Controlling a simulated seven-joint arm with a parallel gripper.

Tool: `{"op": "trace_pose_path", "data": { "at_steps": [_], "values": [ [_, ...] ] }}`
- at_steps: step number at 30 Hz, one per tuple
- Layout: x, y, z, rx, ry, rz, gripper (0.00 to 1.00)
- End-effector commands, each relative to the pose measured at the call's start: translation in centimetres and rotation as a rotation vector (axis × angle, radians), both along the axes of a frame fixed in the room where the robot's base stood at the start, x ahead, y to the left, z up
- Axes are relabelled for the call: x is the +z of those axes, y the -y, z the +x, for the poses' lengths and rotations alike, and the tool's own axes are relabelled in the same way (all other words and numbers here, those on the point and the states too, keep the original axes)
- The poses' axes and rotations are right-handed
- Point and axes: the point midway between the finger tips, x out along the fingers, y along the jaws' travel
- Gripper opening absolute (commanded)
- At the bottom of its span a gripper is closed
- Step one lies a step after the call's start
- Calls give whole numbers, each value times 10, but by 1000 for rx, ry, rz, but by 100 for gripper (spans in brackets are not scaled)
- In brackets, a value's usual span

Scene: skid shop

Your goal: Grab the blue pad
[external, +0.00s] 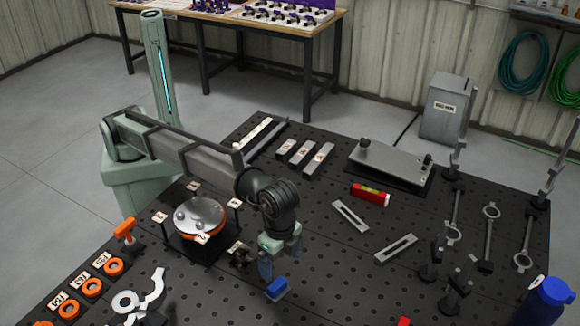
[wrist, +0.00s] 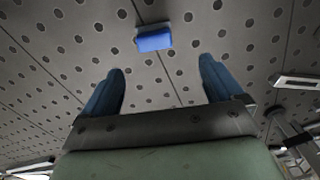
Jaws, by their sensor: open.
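The blue pad (external: 277,288) is a small blue block on the perforated black table, near the front middle in the external view. In the wrist view the blue pad (wrist: 154,38) lies ahead of the fingertips, between their lines and a little left of centre. My gripper (external: 266,262) is just beside and behind the pad in the external view. In the wrist view its two blue fingers (wrist: 160,68) are spread wide with nothing between them. The gripper looks apart from the pad, though its exact height above the table is hard to tell.
A round metal plate on an orange-edged fixture (external: 200,217) stands left of my gripper. Slotted bars (external: 396,248), a red level (external: 371,194) and upright clamps (external: 458,285) are to the right. A blue bottle (external: 545,302) stands at the front right. The table around the pad is mostly clear.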

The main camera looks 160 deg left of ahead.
Motion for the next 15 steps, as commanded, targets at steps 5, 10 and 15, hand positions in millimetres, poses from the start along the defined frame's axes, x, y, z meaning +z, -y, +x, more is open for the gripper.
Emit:
{"op": "trace_pose_path", "data": {
  "at_steps": [5, 10, 15],
  "values": [
    [-33, 1, -1, 0, -1, -1, 94],
    [-51, 1, 0, 0, 1, 0, 94],
    [-57, 2, 1, 0, 1, 0, 94]
  ]
}}
